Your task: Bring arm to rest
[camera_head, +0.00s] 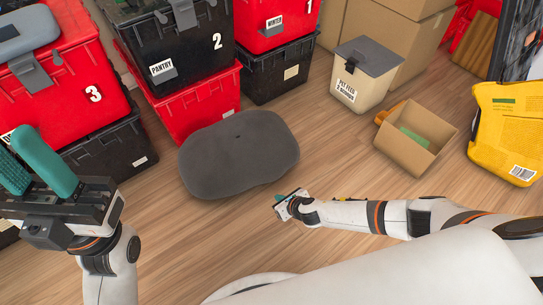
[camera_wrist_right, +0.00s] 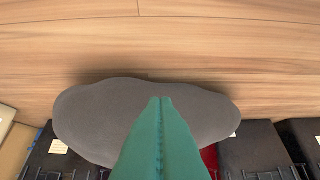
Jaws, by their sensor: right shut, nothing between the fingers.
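My right arm reaches in from the right over the floor in the head view. Its gripper (camera_head: 279,197) is in front of the grey cushion-like object (camera_head: 240,155), on the near side of it. In the right wrist view the green fingers (camera_wrist_right: 160,105) are pressed together with nothing between them, and the grey object (camera_wrist_right: 90,120) shows behind them. My left gripper (camera_head: 22,155) is at the left edge of the head view, raised in front of the totes. Its teal fingers are apart and I see nothing between them.
Stacked red totes (camera_head: 85,75) and black totes (camera_head: 205,50) stand at the left and back. A beige bin (camera_head: 358,92), an open cardboard box (camera_head: 410,155) and a yellow bag (camera_head: 505,115) are at the right. Wooden floor (camera_head: 330,155) is clear between them and the grey object.

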